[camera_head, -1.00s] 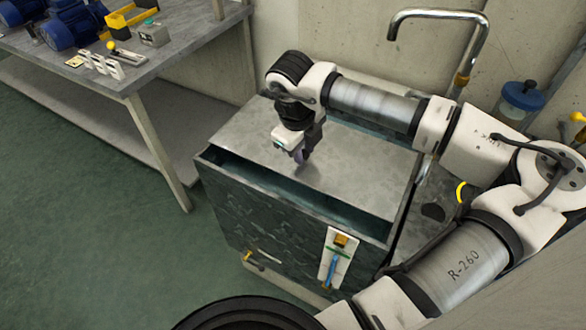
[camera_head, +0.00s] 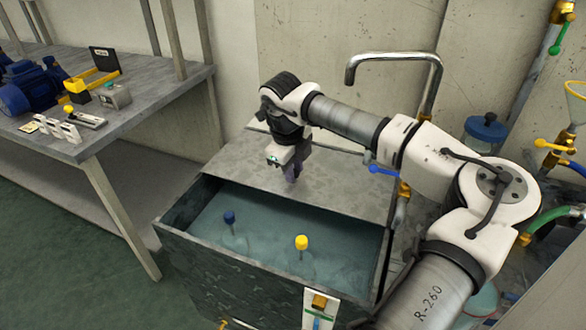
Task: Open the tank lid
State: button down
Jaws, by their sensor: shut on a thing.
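The tank (camera_head: 240,280) stands below my arm, with dark mottled walls. Its grey flat lid (camera_head: 240,162) lies over the back part of the tank, leaving the front part uncovered. Bluish liquid (camera_head: 270,222) shows inside, with a blue-capped item (camera_head: 229,217) and a yellow-capped item (camera_head: 301,243) standing up in it. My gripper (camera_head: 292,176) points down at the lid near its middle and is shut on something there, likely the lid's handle. The jaws and wrist hide the held part.
A steel faucet pipe (camera_head: 436,85) rises behind the tank, with a blue-handled valve (camera_head: 383,170) near the lid's right side. A workbench (camera_head: 150,95) with blue motors (camera_head: 25,92) stands at left. A blue-lidded jar (camera_head: 486,130) is at right. Floor at left is clear.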

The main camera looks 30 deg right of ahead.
jog(key=c, duration=1.2)
grip_release()
jog(key=shift+r, duration=0.1)
notch_tip(320, 180, up, 13)
jog(key=s+a, duration=0.1)
jog(key=a, duration=0.1)
jog(key=shift+a+r+b, duration=0.2)
jog(key=shift+a+b, duration=0.05)
jog(key=shift+b, duration=0.2)
jog(key=shift+s, duration=0.15)
